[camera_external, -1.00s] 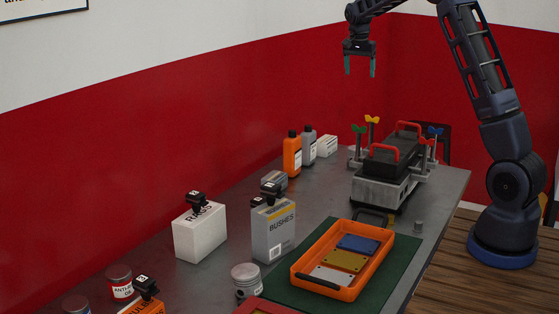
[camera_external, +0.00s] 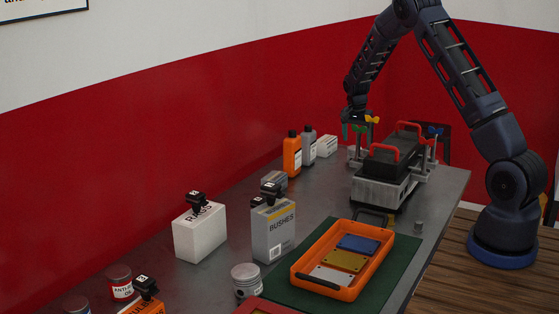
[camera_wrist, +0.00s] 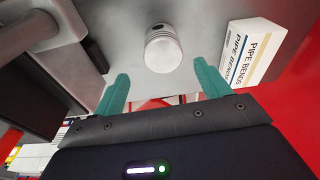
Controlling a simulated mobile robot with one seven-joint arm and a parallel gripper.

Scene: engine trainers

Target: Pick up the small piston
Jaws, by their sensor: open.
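In the wrist view a silvery piston (camera_wrist: 162,48) stands on the grey bench, between the two fingers and beyond their tips. Its domed lower part and ringed rim show. My gripper (camera_wrist: 160,82) is open, with green fingers spread and nothing between them. In the external view my gripper (camera_external: 354,131) hangs above the far end of the bench, left of the engine trainer. The piston under it cannot be made out clearly there. Another, larger-looking piston (camera_external: 247,279) stands at the near part of the bench.
A white pipe bends box (camera_wrist: 252,50) is right of the piston. The engine trainer (camera_external: 385,190), with red handles and coloured wing-topped posts, stands close to my gripper. Orange and grey bottles (camera_external: 292,155) are to the left. An orange tray (camera_external: 300,283) sits nearer.

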